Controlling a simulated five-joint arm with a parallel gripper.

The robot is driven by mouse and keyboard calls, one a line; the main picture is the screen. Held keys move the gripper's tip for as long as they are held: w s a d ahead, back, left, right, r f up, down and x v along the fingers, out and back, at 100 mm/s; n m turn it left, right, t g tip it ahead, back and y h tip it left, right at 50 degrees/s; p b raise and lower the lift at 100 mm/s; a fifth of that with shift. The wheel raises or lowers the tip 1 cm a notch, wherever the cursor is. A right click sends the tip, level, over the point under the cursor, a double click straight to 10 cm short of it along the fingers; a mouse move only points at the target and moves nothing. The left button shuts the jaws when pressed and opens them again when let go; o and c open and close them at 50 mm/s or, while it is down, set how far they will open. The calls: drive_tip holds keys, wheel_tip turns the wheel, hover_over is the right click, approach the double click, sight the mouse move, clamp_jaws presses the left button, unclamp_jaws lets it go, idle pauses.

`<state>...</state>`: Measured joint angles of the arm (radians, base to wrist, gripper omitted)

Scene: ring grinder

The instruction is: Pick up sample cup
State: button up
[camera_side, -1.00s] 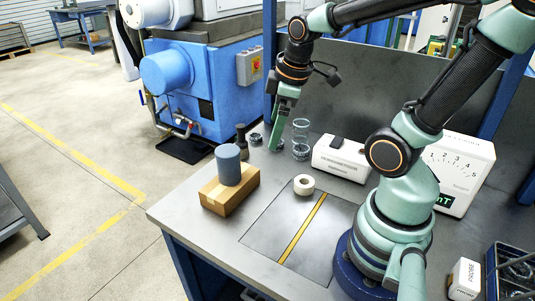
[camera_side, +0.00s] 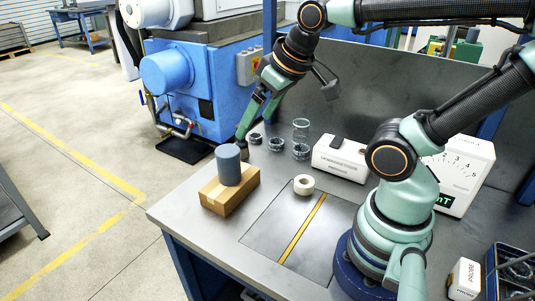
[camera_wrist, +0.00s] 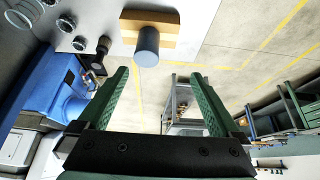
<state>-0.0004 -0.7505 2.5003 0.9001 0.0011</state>
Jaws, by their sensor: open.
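No object carries a label as the sample cup. A clear glass-like cylinder (camera_side: 300,128) stands at the back of the table. My gripper (camera_side: 246,132) is open, tilted down-left above the table's back-left edge. In the side view it overlaps a small dark object (camera_side: 243,154), largely hidden there; this shows left of my fingers in the wrist view (camera_wrist: 98,63). Nothing sits between my fingers (camera_wrist: 158,78).
A blue machine (camera_side: 215,85) stands behind the table.

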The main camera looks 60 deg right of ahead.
idle(0.5)
drive_tip(key=w+d+r+m+g+h, duration=0.1)
drive_tip(key=w+d+m+g, duration=0.1)
drive_tip(key=w+d+m, duration=0.6)
drive_tip(key=m+g+y, duration=0.1)
drive_tip(key=m+g, duration=0.3)
drive_tip(key=m, duration=1.1)
hover_over(301, 132)
drive_tip(key=w+d, duration=0.1)
wheel_tip(301, 132, down, 13)
drive_tip(key=f, duration=0.6)
drive_tip(key=shift+w+d+f, duration=0.1)
drive_tip(key=shift+d+f, duration=0.05)
drive_tip(key=shift+d, duration=0.15)
drive_tip(key=shift+d+f, duration=0.2)
drive_tip(key=shift+f, duration=1.4)
drive_tip(key=shift+d+f, duration=0.15)
drive_tip(key=shift+f, duration=1.4)
drive_tip(key=c, duration=1.4)
drive_tip(key=shift+r, duration=0.1)
